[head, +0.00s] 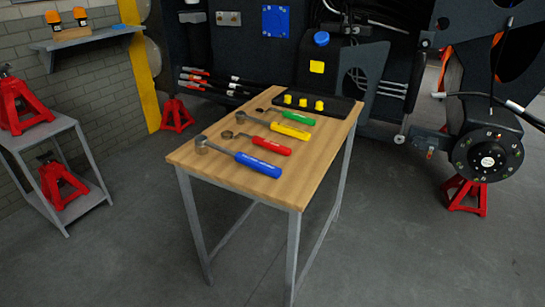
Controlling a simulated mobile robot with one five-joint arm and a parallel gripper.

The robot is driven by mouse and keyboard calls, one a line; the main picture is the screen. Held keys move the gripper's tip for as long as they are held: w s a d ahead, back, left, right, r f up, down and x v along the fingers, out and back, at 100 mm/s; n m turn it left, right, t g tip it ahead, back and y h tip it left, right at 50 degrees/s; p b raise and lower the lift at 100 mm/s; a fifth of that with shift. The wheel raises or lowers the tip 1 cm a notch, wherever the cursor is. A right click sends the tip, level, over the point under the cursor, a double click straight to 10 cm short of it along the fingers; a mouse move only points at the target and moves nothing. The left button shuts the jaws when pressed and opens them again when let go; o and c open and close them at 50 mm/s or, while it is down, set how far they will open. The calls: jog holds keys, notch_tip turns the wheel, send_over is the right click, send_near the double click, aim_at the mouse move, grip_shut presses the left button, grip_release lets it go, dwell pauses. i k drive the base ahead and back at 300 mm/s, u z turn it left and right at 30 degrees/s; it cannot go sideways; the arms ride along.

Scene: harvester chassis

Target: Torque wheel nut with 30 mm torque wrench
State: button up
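A wooden-topped table (215,182) stands in the middle of the head view. On it lie a blue-handled tool (245,158), a red-handled tool (262,143), a yellow-handled tool (283,129) and a green-handled tool (296,117), heads toward the left. The blue one has a thick round socket-like head. Any size markings are too small to read, so I cannot tell which is the 30 mm torque wrench. A dark round wheel hub (488,157) with a ring of small nut-like points is on the chassis at right. My gripper is not in view.
A black tray (342,109) with yellow pieces lies at the table's far end. Red jack stands are under the hub (466,197), by the yellow post (177,117) and on a grey shelf unit (84,200) at left. Floor is clear right of the table.

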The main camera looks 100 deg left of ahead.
aim_at(202, 144)
jog(key=u, duration=0.05)
jog(key=i, duration=1.7)
jog(key=u, duration=4.45)
jog(key=i, duration=2)
jog(key=z, duration=0.05)
